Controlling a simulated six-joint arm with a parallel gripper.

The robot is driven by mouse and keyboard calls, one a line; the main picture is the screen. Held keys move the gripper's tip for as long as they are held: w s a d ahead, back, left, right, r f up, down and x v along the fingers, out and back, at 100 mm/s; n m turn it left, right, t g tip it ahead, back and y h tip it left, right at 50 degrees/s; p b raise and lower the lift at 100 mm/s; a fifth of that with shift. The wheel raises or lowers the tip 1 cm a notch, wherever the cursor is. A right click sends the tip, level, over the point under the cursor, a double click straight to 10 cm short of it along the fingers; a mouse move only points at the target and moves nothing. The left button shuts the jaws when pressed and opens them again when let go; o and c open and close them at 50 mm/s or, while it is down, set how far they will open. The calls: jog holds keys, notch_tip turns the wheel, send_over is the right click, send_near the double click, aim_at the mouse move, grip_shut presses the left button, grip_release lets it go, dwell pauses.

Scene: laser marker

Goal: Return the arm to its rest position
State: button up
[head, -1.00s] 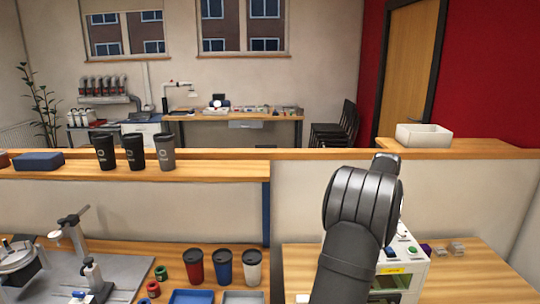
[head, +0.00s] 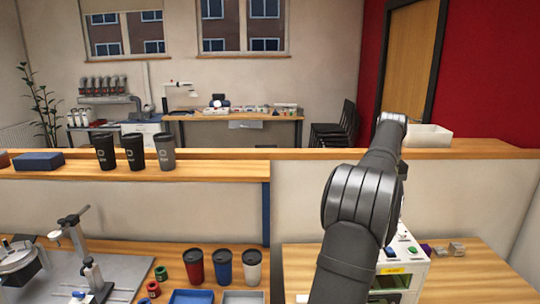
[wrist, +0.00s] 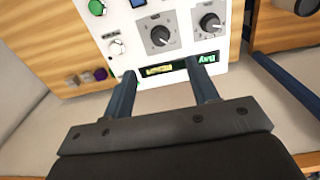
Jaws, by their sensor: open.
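My gripper (wrist: 162,90) shows in the wrist view with its two blue-grey fingers apart and nothing between them. Beyond the fingers is the white control box (wrist: 195,20) with two black knobs, a green button and a small lit display. In the head view my arm rises in front of the right-hand table and hides part of the same white box (head: 410,262). My gripper cannot be made out in the head view.
Red, blue and white tumblers (head: 223,266) stand on the left table. A white tray (head: 428,136) sits on the right ledge, partly behind my arm. Small blocks (head: 447,250) lie right of the box.

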notch_tip(320, 180, up, 6)
notch_tip(320, 180, down, 18)
jog(key=shift+r, duration=0.1)
jog(key=shift+r+n, duration=0.25)
jog(key=shift+n, duration=0.65)
jog(key=n, duration=0.6)
jog(key=shift+n, duration=0.4)
jog(key=shift+r+n, duration=0.1)
jog(key=shift+n, duration=0.2)
jog(key=shift+r, duration=1.15)
